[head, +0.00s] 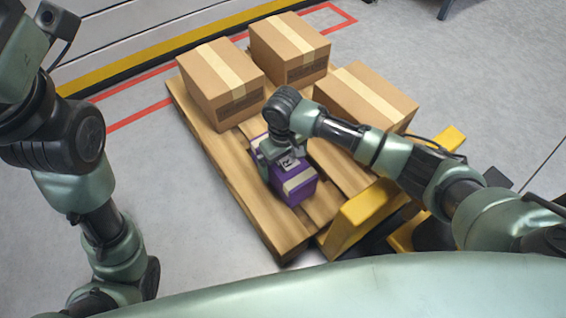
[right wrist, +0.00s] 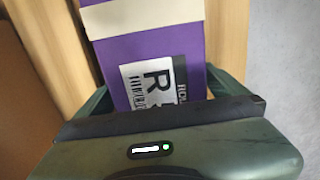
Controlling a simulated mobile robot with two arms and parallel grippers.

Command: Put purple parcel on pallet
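The purple parcel (head: 292,187) has a pale tape band and a white label with a large R. In the head view it is over the near part of the wooden pallet (head: 237,180), low at the boards; I cannot tell if it rests fully on them. My right gripper (head: 275,155) comes down on it from above. In the right wrist view the parcel (right wrist: 148,55) sits between the two green fingers, which lie against its sides, so the gripper looks shut on it. My left arm is bent at the left; its gripper is not in view.
Three brown cartons stand on the pallet: back left (head: 217,82), back middle (head: 290,47) and right (head: 366,95). A yellow pallet-jack part (head: 362,217) is at the pallet's near right. Red floor lines and a yellow-edged wall base lie behind. Grey floor at left is clear.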

